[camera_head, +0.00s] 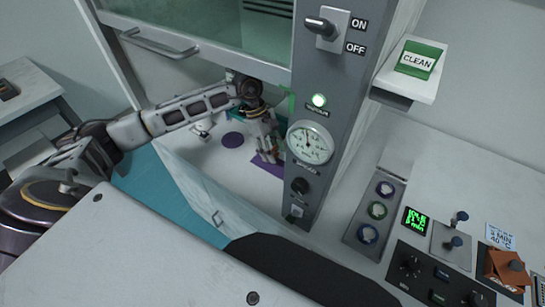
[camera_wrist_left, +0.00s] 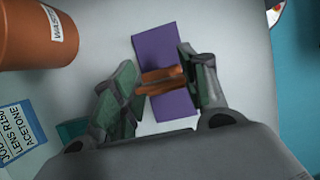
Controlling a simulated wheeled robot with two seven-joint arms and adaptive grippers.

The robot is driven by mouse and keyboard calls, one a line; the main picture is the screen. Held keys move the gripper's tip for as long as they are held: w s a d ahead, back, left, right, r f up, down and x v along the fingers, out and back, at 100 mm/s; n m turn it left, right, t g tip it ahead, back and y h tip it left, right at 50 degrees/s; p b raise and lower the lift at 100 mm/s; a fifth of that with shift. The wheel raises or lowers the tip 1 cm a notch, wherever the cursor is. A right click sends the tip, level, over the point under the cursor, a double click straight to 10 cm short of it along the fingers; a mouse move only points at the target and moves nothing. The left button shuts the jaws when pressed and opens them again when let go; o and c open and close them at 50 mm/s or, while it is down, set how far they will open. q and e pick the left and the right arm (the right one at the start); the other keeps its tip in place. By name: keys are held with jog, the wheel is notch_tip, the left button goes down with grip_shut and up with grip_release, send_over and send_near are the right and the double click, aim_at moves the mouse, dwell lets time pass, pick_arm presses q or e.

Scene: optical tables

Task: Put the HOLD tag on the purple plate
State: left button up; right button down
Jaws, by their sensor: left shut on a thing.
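The purple plate (camera_head: 266,170) lies flat on the white bench under the hood; it also shows in the left wrist view (camera_wrist_left: 155,45). My left gripper (camera_head: 268,154) reaches in under the raised sash and is above the plate. In the left wrist view its fingers (camera_wrist_left: 162,80) are closed on a small orange-brown piece (camera_wrist_left: 160,77), likely the HOLD tag, over the plate's middle. No lettering on it is readable, and I cannot tell whether it touches the plate. The fingers hide part of it. My right gripper is not in view.
A dark purple disc (camera_head: 233,139) lies on the bench. The grey control post (camera_head: 310,190) rises close right of my left gripper.

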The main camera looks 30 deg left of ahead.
pick_arm(q)
jog(key=shift+f, duration=2)
jog(key=o, duration=0.7)
jog(key=shift+o, duration=0.7)
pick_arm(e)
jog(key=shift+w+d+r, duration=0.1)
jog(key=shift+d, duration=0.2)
